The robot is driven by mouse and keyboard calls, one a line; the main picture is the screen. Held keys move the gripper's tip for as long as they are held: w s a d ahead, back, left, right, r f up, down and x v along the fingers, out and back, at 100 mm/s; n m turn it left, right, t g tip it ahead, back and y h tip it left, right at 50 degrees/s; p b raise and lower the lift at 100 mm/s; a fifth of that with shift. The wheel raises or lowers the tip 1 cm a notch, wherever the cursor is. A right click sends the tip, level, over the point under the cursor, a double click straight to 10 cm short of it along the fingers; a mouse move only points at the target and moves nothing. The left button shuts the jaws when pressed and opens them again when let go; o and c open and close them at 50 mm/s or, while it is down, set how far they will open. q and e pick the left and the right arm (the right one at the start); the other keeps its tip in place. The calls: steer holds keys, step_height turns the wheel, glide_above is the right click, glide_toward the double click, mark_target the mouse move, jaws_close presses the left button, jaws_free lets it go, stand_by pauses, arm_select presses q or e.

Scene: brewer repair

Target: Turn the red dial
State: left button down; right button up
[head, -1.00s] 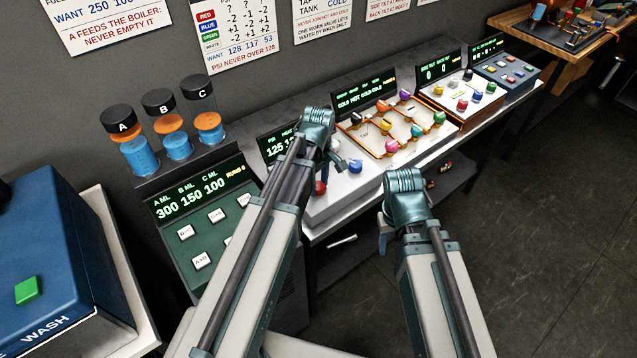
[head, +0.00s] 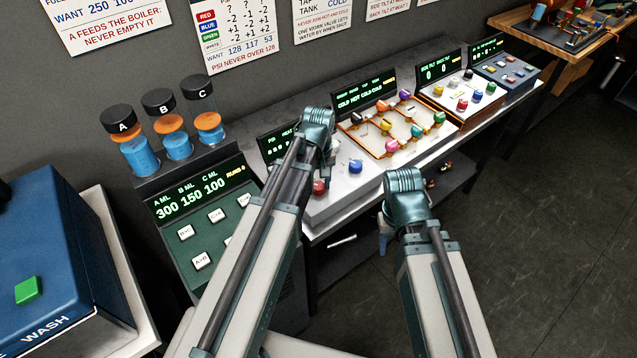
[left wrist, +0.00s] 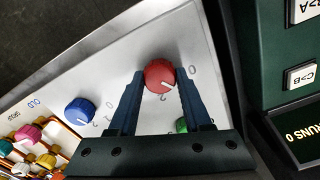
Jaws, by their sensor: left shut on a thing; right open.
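The red dial (head: 319,187) sits on the front of a white panel, partly behind my left arm in the head view. In the left wrist view the red dial (left wrist: 160,74) lies between the fingertips of my left gripper (left wrist: 158,84), which is shut on it. Its white mark points toward the right of the picture, with a "0" and a "2" printed nearby. My right gripper (head: 383,243) hangs in front of the bench, empty and away from the panel; its fingers are mostly hidden.
A blue knob (head: 355,166) stands beside the red dial, and a green knob (left wrist: 182,125) is partly hidden by my left gripper. A panel of several coloured knobs (head: 391,146) is to the right. A green button box (head: 190,240) stands to the left.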

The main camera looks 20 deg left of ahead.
mark_target(318, 186)
arm_select(q)
steer(key=shift+m, duration=1.1)
steer(key=shift+c, duration=1.7)
jaws_free()
step_height(318, 186, up, 14)
steer(key=p, duration=1.3)
steer(key=shift+p, duration=0.4)
steer(key=shift+f, duration=0.15)
